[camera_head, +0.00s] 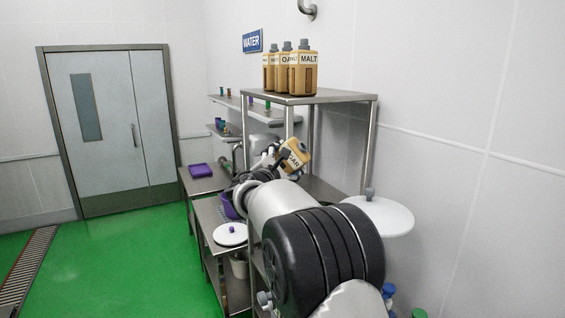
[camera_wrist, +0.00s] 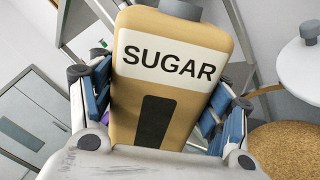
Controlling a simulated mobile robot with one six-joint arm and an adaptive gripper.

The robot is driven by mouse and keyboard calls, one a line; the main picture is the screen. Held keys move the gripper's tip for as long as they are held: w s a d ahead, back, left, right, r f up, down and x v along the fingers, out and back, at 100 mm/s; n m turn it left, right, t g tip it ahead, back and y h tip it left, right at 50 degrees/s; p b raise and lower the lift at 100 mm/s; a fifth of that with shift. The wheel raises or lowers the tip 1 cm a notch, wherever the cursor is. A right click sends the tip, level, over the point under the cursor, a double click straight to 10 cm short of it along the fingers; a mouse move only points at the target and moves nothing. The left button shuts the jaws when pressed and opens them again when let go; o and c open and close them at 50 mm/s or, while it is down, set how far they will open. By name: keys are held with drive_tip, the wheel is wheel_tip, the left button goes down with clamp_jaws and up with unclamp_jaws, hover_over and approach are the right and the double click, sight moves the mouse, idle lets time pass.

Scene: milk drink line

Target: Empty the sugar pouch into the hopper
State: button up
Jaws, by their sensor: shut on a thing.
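The sugar pouch (camera_wrist: 172,90) is a tan, flat-sided container with a white SUGAR label, a dark window and a grey cap at its top. My gripper (camera_wrist: 160,98) is shut on it, with blue finger pads on both sides. In the head view the pouch (camera_head: 295,155) is held tilted in the air beside the steel rack, beyond my arm. A round bed of brown grains (camera_wrist: 291,149) shows at the right of the wrist view, beside a white lid with a grey knob (camera_wrist: 303,68). I cannot tell whether this is the hopper.
Several MALT and similar bottles (camera_head: 302,72) stand on the rack's top shelf (camera_head: 315,96). A white lid with a purple knob (camera_head: 230,235) lies on a lower steel table. A purple tray (camera_head: 201,170) sits farther back.

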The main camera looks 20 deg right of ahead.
wheel_tip(320, 180, up, 2)
drive_tip(key=n+p, duration=0.6)
drive_tip(key=n, duration=0.1)
drive_tip(key=shift+n+p, duration=0.85)
drive_tip(key=shift+n, duration=0.25)
